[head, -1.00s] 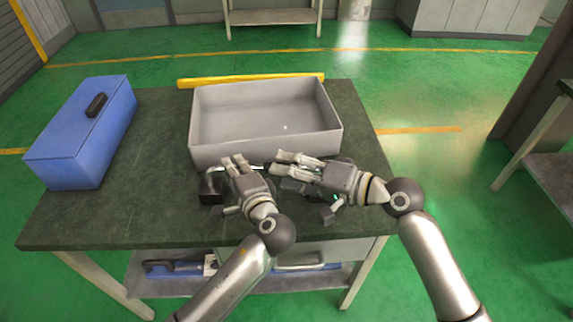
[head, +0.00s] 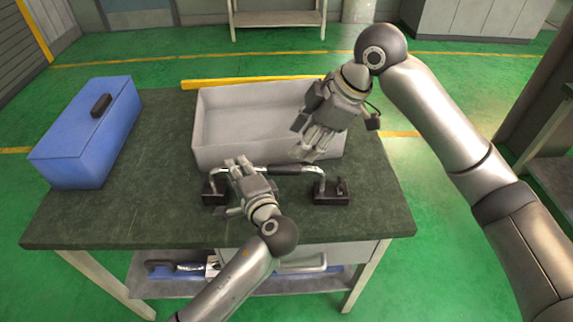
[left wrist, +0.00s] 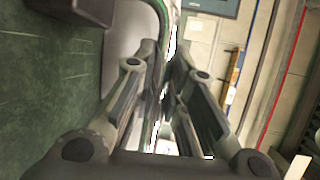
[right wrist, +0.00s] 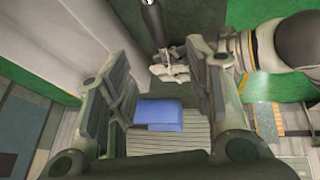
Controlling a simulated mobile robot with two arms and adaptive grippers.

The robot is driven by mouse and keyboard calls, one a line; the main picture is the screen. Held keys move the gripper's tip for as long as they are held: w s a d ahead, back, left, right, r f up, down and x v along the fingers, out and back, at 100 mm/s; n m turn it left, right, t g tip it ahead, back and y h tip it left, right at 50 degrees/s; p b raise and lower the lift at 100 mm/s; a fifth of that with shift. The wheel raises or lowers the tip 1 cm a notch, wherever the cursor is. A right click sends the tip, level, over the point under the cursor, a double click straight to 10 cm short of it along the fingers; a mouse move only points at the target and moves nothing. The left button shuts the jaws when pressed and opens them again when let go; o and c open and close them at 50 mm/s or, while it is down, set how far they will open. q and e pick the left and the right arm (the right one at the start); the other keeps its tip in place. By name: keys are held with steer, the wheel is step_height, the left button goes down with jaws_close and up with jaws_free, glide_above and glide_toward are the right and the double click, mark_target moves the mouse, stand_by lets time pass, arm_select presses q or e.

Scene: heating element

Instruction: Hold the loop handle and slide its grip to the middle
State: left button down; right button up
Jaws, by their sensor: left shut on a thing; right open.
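The loop handle is a shiny metal bar (head: 261,168) with bent ends, standing on two dark blocks, left (head: 214,190) and right (head: 332,192). Its black grip (head: 292,169) sits right of the bar's middle and shows at the top of the right wrist view (right wrist: 153,20). My left gripper (head: 237,166) is shut on the loop handle near its left end, where its fingers hide part of the bar. My right gripper (head: 308,154) is open, pointing down near the black grip; I cannot tell the exact gap. The fingers in the left wrist view hide the hold.
A grey open tray (head: 250,155) stands just behind the handle. A blue box (head: 88,130) stands on the table's left side. A yellow bar (head: 225,82) lies behind the tray. The dark green tabletop (head: 130,205) is clear at front left.

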mark_target(286, 167)
steer(key=x, duration=0.7)
steer(key=d+x, duration=0.1)
steer(key=x, duration=0.3)
steer(key=shift+w+a+f, duration=0.15)
steer(key=shift+w+f, duration=0.1)
steer(key=shift+f, duration=0.15)
jaws_close()
